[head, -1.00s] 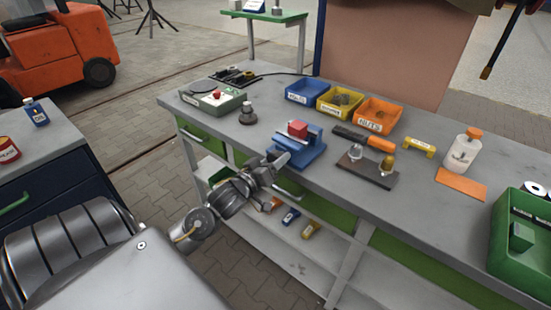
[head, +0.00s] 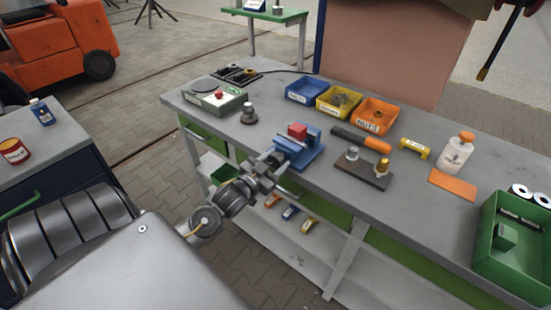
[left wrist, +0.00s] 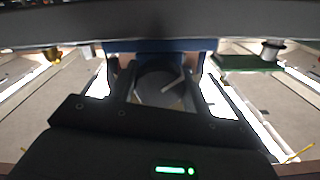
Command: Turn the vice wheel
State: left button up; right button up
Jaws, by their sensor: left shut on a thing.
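The blue vice (head: 306,152) stands at the near edge of the grey workbench, with a red block (head: 297,130) in its jaws. My left gripper (head: 270,161) reaches the vice's near side from the lower left, its two fingers apart around the wheel. The wheel is mostly hidden by the gripper in the head view. In the left wrist view, the dark round vice wheel (left wrist: 160,84) shows between the fingers, below the vice's blue body (left wrist: 150,46). My left gripper is shut on it. My right gripper is not in view.
On the bench behind the vice are blue (head: 308,98), yellow (head: 325,112) and orange (head: 363,128) bins. A dark plate with two fittings (head: 364,175) lies to the right. A green control box (head: 219,100) and a dark knobbed piece (head: 249,117) lie to the left.

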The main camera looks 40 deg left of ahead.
pick_arm(q)
jog(key=shift+m, duration=0.6)
jog(key=o, duration=0.7)
jog(key=s+b, duration=0.2)
jog(key=s, duration=0.8)
jog(key=shift+s, duration=0.4)
